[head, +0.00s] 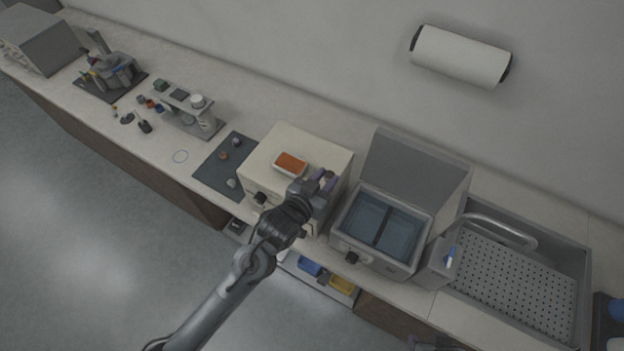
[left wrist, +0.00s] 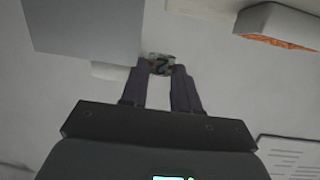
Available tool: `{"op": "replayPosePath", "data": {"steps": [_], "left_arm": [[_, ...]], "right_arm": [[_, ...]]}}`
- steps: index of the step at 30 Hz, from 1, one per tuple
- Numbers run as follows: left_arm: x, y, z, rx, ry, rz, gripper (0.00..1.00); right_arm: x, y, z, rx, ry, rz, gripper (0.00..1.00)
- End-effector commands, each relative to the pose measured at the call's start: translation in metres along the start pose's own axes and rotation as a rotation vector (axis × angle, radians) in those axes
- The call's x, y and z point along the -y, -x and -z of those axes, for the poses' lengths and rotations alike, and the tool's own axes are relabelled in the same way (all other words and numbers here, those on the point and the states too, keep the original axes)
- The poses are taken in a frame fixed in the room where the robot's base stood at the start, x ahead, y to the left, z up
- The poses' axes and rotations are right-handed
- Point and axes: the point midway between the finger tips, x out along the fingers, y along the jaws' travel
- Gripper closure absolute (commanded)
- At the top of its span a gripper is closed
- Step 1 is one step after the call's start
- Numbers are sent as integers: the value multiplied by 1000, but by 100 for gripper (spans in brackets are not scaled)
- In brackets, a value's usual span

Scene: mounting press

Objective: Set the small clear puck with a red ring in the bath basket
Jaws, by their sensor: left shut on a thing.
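My left gripper (head: 323,178) is above the right side of the cream box-shaped unit, left of the bath. In the left wrist view its two fingers (left wrist: 160,72) are shut on a small puck (left wrist: 160,62). The puck looks greyish and clear, with a dark figure like a 2 and a trace of red near its edge. The puck cannot be made out in the head view. The bath (head: 338,238) stands open with its lid (head: 415,172) raised behind. Bluish liquid fills it, with a dark bar across the middle; a basket inside cannot be told clearly. My right gripper is not in view.
Right of the bath are a grey block with a blue-tipped item (head: 450,258) and a sink with a perforated plate (head: 515,285). A dark mat (head: 212,178) with small pieces lies left.

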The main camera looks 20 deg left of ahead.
Motion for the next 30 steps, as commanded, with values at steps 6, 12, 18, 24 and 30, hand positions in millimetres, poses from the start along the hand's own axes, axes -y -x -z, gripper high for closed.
{"op": "replayPosePath", "data": {"steps": [6, 12, 18, 24, 30], "left_arm": [[33, -14, -16, 1, -2, 2, 99], [43, -18, -22, -1, 0, 0, 99], [43, -24, -41, 2, 0, -1, 99], [43, -29, -59, -1, 1, 0, 99], [43, -30, -61, -2, 0, 0, 99]], "right_arm": [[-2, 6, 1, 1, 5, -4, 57], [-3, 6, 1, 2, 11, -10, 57], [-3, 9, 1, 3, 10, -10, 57], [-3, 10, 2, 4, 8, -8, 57], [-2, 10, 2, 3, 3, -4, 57]]}}
